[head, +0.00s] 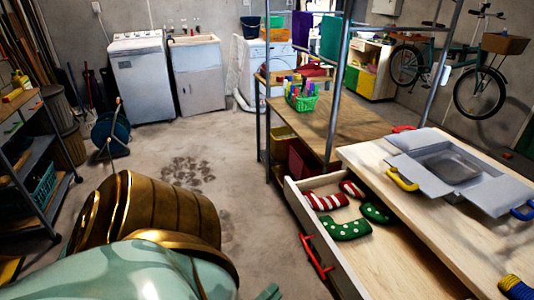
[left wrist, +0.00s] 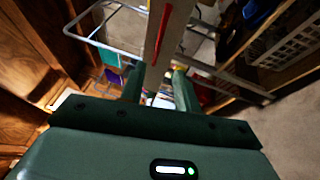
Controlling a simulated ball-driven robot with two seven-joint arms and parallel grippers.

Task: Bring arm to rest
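My left arm, teal and gold, fills the lower left of the head view. Only a small green part of my left gripper (head: 268,292) shows there at the bottom edge, left of the open drawer. In the left wrist view the two dark green fingers of the left gripper (left wrist: 159,88) stand apart with a gap between them. A pale panel with a red bar (left wrist: 160,35) appears beyond the gap; I see no object clearly held. My right gripper is in neither view.
An open drawer (head: 352,265) with a red handle (head: 316,258) holds red-striped and green dotted pieces. A grey flapped box (head: 440,165) sits on the worktop above. A metal-framed shelf unit (head: 335,122) stands behind. A shelf cart (head: 40,175) stands left. Mid-floor is clear.

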